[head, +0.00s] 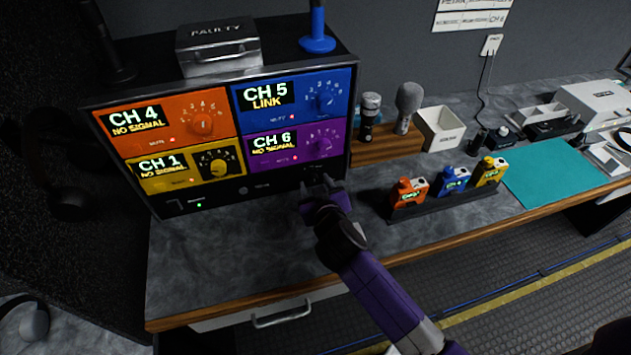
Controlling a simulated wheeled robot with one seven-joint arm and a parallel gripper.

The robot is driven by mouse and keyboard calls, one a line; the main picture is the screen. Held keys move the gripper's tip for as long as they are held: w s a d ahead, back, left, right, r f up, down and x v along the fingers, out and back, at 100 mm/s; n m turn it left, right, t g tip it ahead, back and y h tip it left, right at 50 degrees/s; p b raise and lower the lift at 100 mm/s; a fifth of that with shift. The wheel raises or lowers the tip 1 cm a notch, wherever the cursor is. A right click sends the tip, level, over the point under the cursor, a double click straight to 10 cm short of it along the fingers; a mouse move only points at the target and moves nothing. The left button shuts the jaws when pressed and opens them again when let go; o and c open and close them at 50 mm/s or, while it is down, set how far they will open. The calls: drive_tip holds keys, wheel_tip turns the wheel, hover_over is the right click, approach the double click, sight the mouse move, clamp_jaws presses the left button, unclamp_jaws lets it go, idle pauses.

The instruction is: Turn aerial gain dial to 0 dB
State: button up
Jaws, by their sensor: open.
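The receiver rack (165,209) stands on the desk at the left, with four coloured channel panels and a dark bottom strip. My gripper (319,184) is open at the right end of that strip, just below the purple CH 6 panel (270,141). Small pale marks show just above the fingers, but the aerial gain dial cannot be made out clearly; my gripper covers part of that area. Whether the fingers are around a dial or touching it, I cannot tell. No dial setting is readable there.
A small round black part and a green light (199,205) sit farther left on the strip. A wooden block (386,150) with microphones stands right of the rack. A dark tray (440,206) holds orange, blue and yellow packs. The desk front below the rack is clear.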

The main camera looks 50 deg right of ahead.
drive_tip(key=shift+w+d+f, duration=0.15)
drive_tip(key=shift+w+d, duration=0.05)
drive_tip(key=shift+w, duration=0.05)
clamp_jaws()
drive_tip(key=shift+n+b, duration=0.3)
drive_tip(key=shift+b, duration=0.05)
drive_tip(key=shift+a+f+n+g+h+b, duration=0.15)
drive_tip(key=shift+n+g+h+b, duration=0.2)
drive_tip(key=shift+n+b, duration=0.35)
drive_tip(key=shift+w+n+h+b, duration=0.1)
drive_tip(key=shift+n+h+b, duration=0.75)
drive_tip(key=shift+n+b, duration=0.25)
